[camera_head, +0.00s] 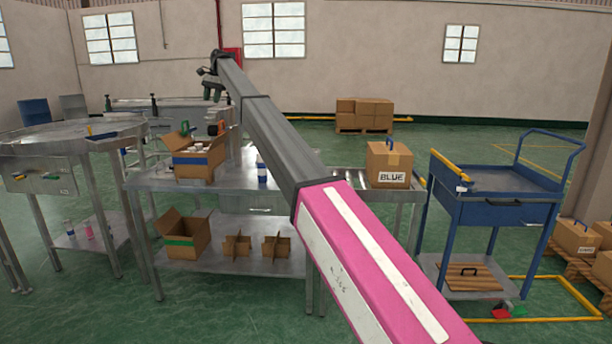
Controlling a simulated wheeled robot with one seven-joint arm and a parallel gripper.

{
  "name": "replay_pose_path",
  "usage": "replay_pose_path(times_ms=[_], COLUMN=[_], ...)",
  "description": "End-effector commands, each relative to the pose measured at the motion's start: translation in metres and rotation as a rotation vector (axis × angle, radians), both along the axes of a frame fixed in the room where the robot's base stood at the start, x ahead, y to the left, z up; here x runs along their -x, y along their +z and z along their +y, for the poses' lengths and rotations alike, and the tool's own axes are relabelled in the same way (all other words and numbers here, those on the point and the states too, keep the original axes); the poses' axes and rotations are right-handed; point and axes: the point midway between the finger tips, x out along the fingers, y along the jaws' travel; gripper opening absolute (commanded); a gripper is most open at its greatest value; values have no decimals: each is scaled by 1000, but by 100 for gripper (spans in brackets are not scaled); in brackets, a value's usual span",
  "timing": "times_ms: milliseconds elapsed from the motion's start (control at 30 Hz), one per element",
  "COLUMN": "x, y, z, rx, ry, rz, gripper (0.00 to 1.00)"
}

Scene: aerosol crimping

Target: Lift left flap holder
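An open cardboard box (200,160) with a blue band and several pale items inside stands on the metal table. A small green piece (185,128) shows at its back left flap, and a dark and orange piece (217,128) at its back right. These may be flap holders; they are too small to tell surely. My gripper (213,92) is high above and behind the box, pointing down, apart from it. Nothing clear shows between its fingers, and their spacing is too small to read. My arm crosses the middle of the view and hides part of the table.
A blue-labelled bottle (262,170) stands right of the box. A closed box marked BLUE (388,164) sits on the conveyor at right. An open green-banded box (183,235) and cardboard dividers (237,248) are on the lower shelf. A blue cart (505,205) stands at right.

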Motion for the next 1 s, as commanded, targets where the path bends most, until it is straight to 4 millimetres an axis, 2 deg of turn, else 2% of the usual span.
replay_pose_path(times_ms=[33,167,267,467,767,1000], x=[3,6,9,22,73,135], y=[-11,-33,-58,-119,-263,-369], z=[-9,-23,-40,-86,-205,-302], rx=[1,0,1,6,23,48], ry=[-1,-3,-3,-7,-6,6], rz=[-2,-10,-16,-36,-87,-131], gripper=[39,39,39,39,39,39])
